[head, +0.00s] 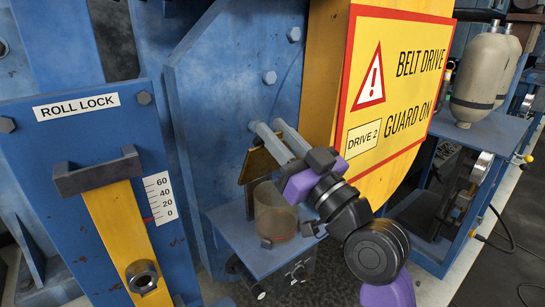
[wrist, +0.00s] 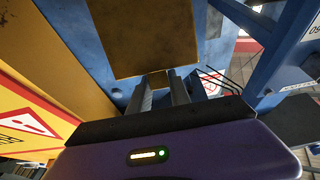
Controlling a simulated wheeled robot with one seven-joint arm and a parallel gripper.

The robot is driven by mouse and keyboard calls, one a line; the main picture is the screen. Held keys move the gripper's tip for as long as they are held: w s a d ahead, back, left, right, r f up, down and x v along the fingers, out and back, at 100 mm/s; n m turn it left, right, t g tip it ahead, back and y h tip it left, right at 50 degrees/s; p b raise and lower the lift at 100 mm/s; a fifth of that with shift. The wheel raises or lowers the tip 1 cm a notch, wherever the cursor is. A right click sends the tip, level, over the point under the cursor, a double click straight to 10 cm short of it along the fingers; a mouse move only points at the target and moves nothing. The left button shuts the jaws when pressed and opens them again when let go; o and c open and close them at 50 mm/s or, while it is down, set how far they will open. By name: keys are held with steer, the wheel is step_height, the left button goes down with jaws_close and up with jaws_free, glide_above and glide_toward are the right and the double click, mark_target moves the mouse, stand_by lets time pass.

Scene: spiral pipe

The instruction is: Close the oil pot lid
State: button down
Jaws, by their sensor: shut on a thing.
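The oil pot (head: 276,214) is a see-through, brownish cylinder on a blue shelf (head: 258,245) in the head view. Its lid (head: 262,163) is a flat brown plate standing up, tilted, above the pot's back left side, so the pot's top is uncovered. My gripper (head: 266,126) reaches in from the right above the pot, its two grey fingers at the lid. In the wrist view the lid (wrist: 155,38) fills the top middle, and my gripper (wrist: 159,80) is shut on a small part at its near edge. The exact contact is partly hidden.
A yellow belt guard (head: 395,70) with a warning sign stands close to the right of my gripper. A blue machine plate (head: 225,90) rises behind the lid. The roll lock panel (head: 75,130) is at the left. Grey bottles (head: 480,75) stand far right.

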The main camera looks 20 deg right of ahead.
steer(key=s+d+f+t+y+b, duration=0.1)
steer(key=s+f+t+b, duration=0.3)
steer(key=b, duration=2.1)
steer(key=shift+s+d+f+t+b, duration=0.4)
steer(key=shift+s+f, duration=1.1)
steer(key=shift+f, duration=1.65)
steer(key=c, duration=1.2)
jaws_free()
steer(key=b+v, duration=0.2)
steer(key=v, duration=0.5)
steer(key=shift+s+f, duration=0.25)
steer(key=shift+f, duration=0.05)
